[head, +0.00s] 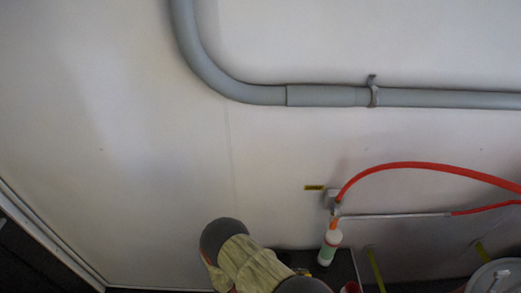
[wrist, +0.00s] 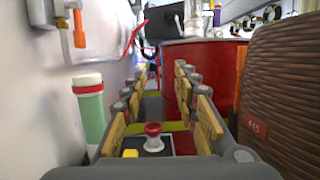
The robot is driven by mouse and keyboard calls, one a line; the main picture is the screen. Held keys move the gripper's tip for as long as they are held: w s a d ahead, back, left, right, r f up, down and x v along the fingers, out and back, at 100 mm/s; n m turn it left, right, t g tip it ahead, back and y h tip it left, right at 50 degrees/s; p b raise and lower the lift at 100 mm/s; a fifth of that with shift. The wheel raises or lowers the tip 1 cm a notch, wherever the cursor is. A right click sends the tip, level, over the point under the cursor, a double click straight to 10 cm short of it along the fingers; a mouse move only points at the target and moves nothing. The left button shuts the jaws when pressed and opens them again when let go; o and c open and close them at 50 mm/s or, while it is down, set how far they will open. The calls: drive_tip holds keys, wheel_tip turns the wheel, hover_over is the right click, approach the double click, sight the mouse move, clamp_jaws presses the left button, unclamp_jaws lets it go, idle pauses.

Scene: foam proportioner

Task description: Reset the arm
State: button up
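My gripper (wrist: 160,76) shows in the wrist view with its two jointed fingers well apart, one on each side of the picture. It is open, and nothing is held between the finger pads. In the head view my arm (head: 248,264), with a cream cover and dark grey joints, enters at the bottom centre. The gripper itself is not visible in the head view.
A white bottle with a green label (wrist: 90,112) stands left of the fingers; the head view shows it by the wall (head: 329,247). A red knob (wrist: 153,130) appears low between the fingers. A red drum (wrist: 215,72) and wicker-like brown surface (wrist: 285,85) lie right. Red hose (head: 420,166) crosses the wall.

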drive_tip(key=s+m+g+y, duration=0.4)
drive_tip(key=s+y, duration=0.2)
drive_tip(key=s, duration=0.1)
wheel_tip(320, 180, up, 16)
drive_tip(key=w+a+m+t+y, duration=0.25)
drive_tip(key=m+y, duration=0.55)
drive_tip(key=y, duration=0.4)
drive_tip(key=s+d+r+m+t+y, duration=0.1)
drive_tip(key=d+r+m+t, duration=0.2)
drive_tip(key=r, duration=0.7)
drive_tip(key=s+d+r+m+t+y+b, duration=0.1)
drive_tip(key=s+d+r+m+t+y, duration=0.1)
drive_tip(key=d+r+t, duration=0.3)
wheel_tip(320, 180, up, 5)
drive_tip(key=shift+s+d+f+m, duration=0.1)
drive_tip(key=shift+s+d+m, duration=0.1)
drive_tip(key=shift+m, duration=0.2)
